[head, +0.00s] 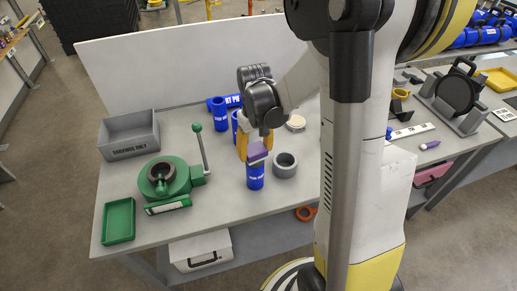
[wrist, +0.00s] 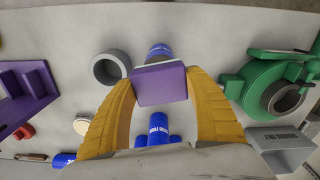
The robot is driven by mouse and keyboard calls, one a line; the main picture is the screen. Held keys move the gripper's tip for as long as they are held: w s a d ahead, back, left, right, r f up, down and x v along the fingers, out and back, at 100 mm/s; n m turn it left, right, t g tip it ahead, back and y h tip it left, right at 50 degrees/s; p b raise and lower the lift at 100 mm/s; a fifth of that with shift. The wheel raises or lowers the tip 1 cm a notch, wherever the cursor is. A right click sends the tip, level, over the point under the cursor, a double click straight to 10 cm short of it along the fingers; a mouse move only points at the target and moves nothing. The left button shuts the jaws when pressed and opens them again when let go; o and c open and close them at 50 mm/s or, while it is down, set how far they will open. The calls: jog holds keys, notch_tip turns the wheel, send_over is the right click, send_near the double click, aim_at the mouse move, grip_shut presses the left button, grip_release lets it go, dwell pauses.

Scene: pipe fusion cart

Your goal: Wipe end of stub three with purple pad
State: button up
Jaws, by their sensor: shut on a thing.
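My gripper (head: 254,142) has yellow fingers and is shut on the purple pad (head: 258,151), which also shows between the fingers in the wrist view (wrist: 160,84). In the head view the pad is right over the top end of an upright blue stub (head: 255,177), at or very near it. I cannot tell if they touch. In the wrist view that stub's blue edge (wrist: 159,50) shows past the pad, which hides most of it. Other blue stubs (head: 220,114) stand behind my gripper. I cannot read a number on any stub.
A grey ring (head: 285,165) stands close right of the stub under the pad. A green machine with a lever (head: 160,181), a grey shavings bin (head: 129,136) and a green tray (head: 118,221) are at left. The table front between is clear.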

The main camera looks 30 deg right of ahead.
aim_at(264, 145)
jog(key=shift+s+d, duration=0.15)
jog(key=shift+d, duration=1.35)
jog(key=shift+c, duration=0.2)
jog(key=shift+a+b, duration=0.5)
jog(key=shift+a, duration=1)
jog(key=shift+d, duration=1.5)
jog(key=shift+a+b, duration=0.3)
jog(key=shift+a, duration=0.45)
jog(key=shift+r+p, duration=2.5)
jog(key=shift+r, duration=1)
jog(key=shift+d, duration=0.1)
